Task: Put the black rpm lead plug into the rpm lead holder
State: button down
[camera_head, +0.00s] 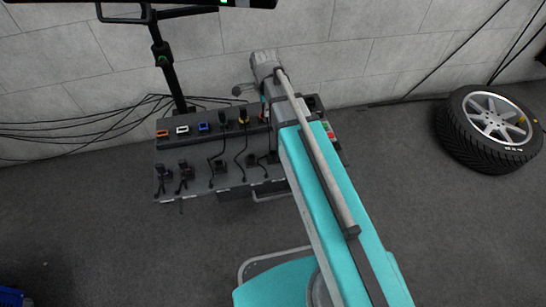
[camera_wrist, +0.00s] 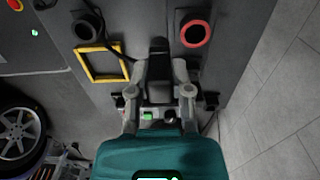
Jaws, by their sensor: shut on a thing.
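In the wrist view my gripper (camera_wrist: 159,72) is shut on a black plug (camera_wrist: 158,50), which sits between the fingertips over the dark panel. A black lead runs near it toward the upper left. A red ring (camera_wrist: 195,33) is to the right of the plug, a yellow square frame (camera_wrist: 83,64) to its left. I cannot tell which fitting is the rpm lead holder. In the head view my arm reaches to the right part of the dark bench (camera_head: 225,174) and hides my gripper and the held plug.
In the head view, coloured sockets, including a blue one (camera_head: 204,127), line the bench's back row. Several black plugs with leads, one of them at the left (camera_head: 162,171), stand in front. A black stand (camera_head: 165,65) rises behind. A tyre (camera_head: 488,130) lies on the right.

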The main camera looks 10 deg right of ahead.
jog(key=s, duration=1.1)
dwell(1.6)
jog(key=shift+f, duration=0.1)
dwell(0.4)
jog(key=shift+f+b, duration=1.85)
jog(key=shift+b, duration=0.1)
jog(key=shift+f+b, duration=1.5)
jog(key=shift+b, duration=0.05)
jog(key=shift+r, duration=0.1)
jog(key=shift+c, duration=2.3)
grip_release()
